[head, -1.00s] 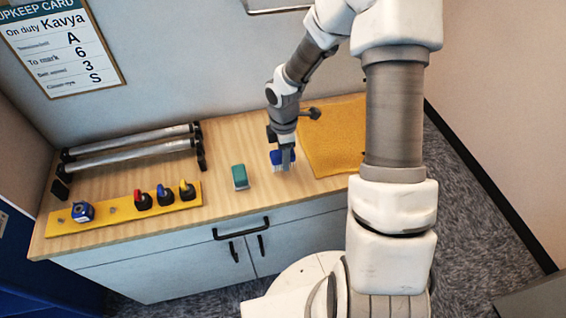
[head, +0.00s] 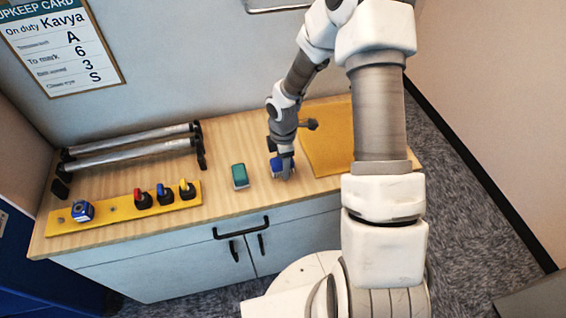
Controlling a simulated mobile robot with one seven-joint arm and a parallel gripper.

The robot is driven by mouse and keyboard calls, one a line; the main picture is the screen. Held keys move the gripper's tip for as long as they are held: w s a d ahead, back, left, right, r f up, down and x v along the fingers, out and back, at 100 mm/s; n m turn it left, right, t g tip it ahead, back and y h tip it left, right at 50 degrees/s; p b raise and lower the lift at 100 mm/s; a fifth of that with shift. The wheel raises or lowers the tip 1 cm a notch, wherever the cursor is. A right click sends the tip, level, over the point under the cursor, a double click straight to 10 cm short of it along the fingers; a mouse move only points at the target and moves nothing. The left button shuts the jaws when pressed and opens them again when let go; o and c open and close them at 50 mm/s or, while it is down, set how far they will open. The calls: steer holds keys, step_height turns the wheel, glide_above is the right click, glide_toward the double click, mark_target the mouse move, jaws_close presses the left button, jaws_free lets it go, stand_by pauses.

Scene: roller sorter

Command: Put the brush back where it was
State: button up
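The blue brush (head: 277,165) is at my gripper (head: 285,173), over the wooden bench top between the teal block and the yellow mat. My gripper points down and appears shut on the brush, with a finger covering part of it. The brush is low, at or just above the bench top; I cannot tell if it touches. Its bristles are mostly hidden in this view.
A teal block (head: 240,176) stands just left of the brush. A yellow mat (head: 328,140) lies to the right. A yellow strip (head: 118,212) with a blue item and several coloured knobs, and a roller rack (head: 130,150), are at left.

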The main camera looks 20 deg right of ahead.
steer(key=shift+o, duration=0.6)
step_height(320, 180, up, 12)
steer(key=shift+r+p, duration=0.2)
steer(key=shift+p, duration=0.25)
